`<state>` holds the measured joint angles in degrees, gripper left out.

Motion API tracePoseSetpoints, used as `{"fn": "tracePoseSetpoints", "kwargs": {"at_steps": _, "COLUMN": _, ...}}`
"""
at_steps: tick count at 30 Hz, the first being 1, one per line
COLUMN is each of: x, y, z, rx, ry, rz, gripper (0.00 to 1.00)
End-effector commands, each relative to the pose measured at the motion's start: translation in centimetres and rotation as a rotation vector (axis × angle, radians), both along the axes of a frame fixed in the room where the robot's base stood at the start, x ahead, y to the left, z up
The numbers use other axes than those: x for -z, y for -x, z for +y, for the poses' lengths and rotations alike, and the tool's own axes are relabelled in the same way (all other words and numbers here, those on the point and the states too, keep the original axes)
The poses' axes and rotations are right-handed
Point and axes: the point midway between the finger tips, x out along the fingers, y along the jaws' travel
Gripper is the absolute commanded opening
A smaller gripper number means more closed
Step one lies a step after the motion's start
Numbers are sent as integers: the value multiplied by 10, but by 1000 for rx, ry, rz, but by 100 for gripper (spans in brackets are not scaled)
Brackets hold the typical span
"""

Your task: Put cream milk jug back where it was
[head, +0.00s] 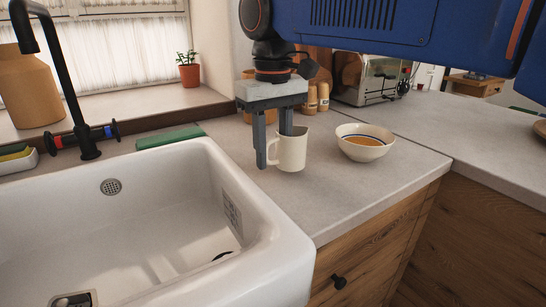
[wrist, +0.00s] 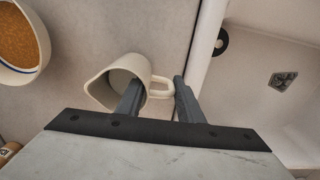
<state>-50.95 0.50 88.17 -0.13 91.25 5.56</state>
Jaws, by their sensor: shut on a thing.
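The cream milk jug (head: 292,152) is upright over the counter beside the sink, in the head view. My gripper (head: 273,150) points down and is shut on the jug's handle side. In the wrist view the jug (wrist: 104,92) shows its open mouth, with one finger reaching into it and the other finger outside, past the handle (wrist: 160,82). My gripper (wrist: 157,88) spans that wall and handle. I cannot tell whether the jug's base touches the counter.
A bowl with a blue stripe and orange-brown contents (head: 365,142) stands just right of the jug. The white sink (head: 277,235) lies to the left. Wooden shakers (head: 323,97) and a toaster (head: 372,80) stand behind. The counter (head: 330,205) in front is clear.

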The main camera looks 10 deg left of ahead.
Motion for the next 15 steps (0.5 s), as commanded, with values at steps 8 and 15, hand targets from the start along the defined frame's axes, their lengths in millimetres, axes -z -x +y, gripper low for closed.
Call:
{"fn": "tracePoseSetpoints", "kwargs": {"at_steps": 8, "x": 15, "y": 0, "z": 0, "rx": 0, "ry": -1, "rz": -1, "gripper": 0}}
{"fn": "tracePoseSetpoints", "kwargs": {"at_steps": 15, "x": 18, "y": 0, "z": 0, "rx": 0, "ry": 0, "rz": 0, "gripper": 0}}
